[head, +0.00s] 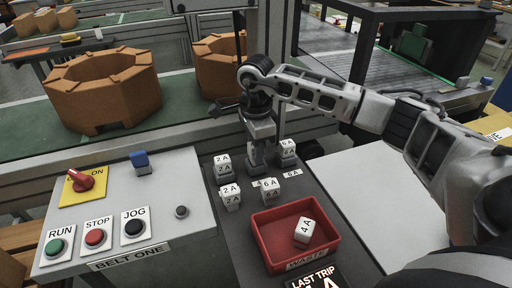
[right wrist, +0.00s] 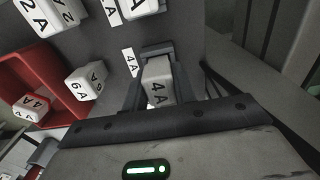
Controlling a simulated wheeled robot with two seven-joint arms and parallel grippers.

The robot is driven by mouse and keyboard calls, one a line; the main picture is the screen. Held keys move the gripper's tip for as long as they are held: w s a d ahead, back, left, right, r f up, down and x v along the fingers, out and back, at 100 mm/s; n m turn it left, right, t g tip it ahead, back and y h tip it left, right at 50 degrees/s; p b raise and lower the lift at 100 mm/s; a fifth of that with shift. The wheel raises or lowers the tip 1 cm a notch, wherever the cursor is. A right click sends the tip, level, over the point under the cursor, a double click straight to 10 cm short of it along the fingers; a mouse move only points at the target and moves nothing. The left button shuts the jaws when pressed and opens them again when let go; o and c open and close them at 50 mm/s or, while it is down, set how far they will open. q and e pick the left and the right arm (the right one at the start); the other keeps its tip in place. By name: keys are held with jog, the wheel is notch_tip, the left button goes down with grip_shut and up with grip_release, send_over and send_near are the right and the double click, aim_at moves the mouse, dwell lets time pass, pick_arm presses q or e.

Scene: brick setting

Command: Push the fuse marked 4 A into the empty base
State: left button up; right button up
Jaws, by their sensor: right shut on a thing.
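My right gripper (head: 256,160) points down at the back of the dark fuse panel (head: 240,232), between the 2 A and 6 A fuses. In the right wrist view, the gripper (right wrist: 158,88) is shut on a white fuse marked 4 A (right wrist: 158,82). A dark grey part (right wrist: 156,48) shows just beyond the fuse, beside a 4 A label (right wrist: 130,62). I cannot tell how deep the fuse sits in a base, as the gripper hides it. Another 4 A fuse (head: 304,230) lies tilted in the red waste tray (head: 262,226). My left gripper is not in view.
White 2 A fuses (head: 231,196) stand left of the gripper; 6 A fuses (head: 287,150) stand right and in front of it. A grey control box (head: 180,215) with switches and buttons is at left. Brown octagonal blocks (head: 105,95) sit on the green belt behind.

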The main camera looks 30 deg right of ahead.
jog(key=shift+f+b, duration=0.5)
jog(key=shift+f, duration=0.2)
jog(key=o, duration=1.5)
jog(key=shift+r, duration=0.15)
jog(key=shift+r+p, duration=2.15)
jog(key=shift+r, duration=0.8)
jog(key=shift+f, duration=0.1)
